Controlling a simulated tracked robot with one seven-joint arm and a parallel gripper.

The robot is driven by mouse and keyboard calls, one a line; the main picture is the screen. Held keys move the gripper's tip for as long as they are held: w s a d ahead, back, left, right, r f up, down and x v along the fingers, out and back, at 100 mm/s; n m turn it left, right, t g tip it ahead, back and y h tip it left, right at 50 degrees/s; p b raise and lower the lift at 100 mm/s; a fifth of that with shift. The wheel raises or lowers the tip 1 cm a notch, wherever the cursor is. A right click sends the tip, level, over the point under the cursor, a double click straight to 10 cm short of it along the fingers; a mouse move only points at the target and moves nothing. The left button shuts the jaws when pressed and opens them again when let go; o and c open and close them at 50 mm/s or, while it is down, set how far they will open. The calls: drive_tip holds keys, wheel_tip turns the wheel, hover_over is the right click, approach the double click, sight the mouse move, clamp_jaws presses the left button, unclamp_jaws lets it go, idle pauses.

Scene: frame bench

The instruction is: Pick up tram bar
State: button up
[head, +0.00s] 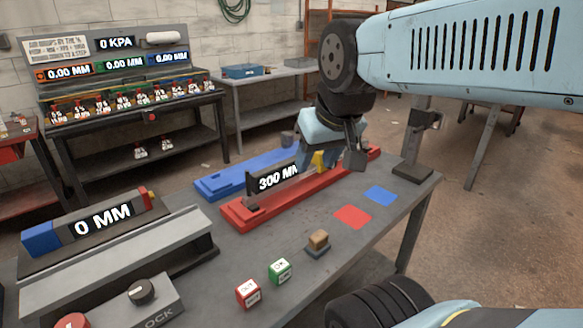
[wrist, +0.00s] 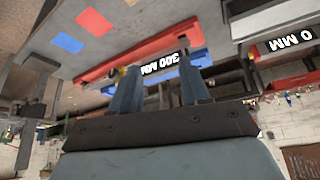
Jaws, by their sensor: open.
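A dark bar with a white "300 MM" readout (head: 277,178) stands along the red rail (head: 262,212) on the bench. I take it to be the tram bar, though no label confirms this. A yellow piece (head: 319,158) shows at its right, beside my fingers. My gripper (head: 333,160) is open above the right part of the red rail and hides part of what lies there. In the wrist view, my two fingers (wrist: 157,78) stand apart, with the readout (wrist: 180,64) showing beyond them. I cannot tell whether they touch anything.
A blue rail (head: 228,182) lies behind the red one. A "0 MM" unit (head: 90,226) stands at the left. Red (head: 352,217) and blue (head: 381,195) patches mark the right bench top. A small brown block (head: 318,239) and two cubes, green (head: 279,271) and red (head: 248,293), sit in front.

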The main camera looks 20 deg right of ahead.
drive_tip(key=o, duration=0.3)
drive_tip(key=shift+w+f+m, duration=0.1)
drive_tip(key=shift+f+m, duration=0.2)
drive_tip(key=shift+f, duration=0.05)
drive_tip(key=o, duration=0.3)
drive_tip(key=w+f+m+g+y, duration=0.1)
drive_tip(key=f+m, duration=0.1)
drive_tip(key=w+a+f+m+g+y, duration=0.1)
drive_tip(key=w+f+m+y, duration=0.1)
drive_tip(key=w+a+f+m+g+y, duration=0.1)
drive_tip(key=f+m+g+y, duration=0.1)
drive_tip(key=shift+w+a, duration=0.2)
drive_tip(key=shift+w, duration=0.15)
drive_tip(key=m+t+y, duration=0.1)
drive_tip(key=m+t, duration=1.4)
drive_tip(key=m, duration=1)
approach(317, 158)
drive_tip(key=s+d+f, duration=0.1)
drive_tip(key=s+d, duration=0.2)
drive_tip(key=d, duration=0.1)
drive_tip(key=shift+x, duration=6.55)
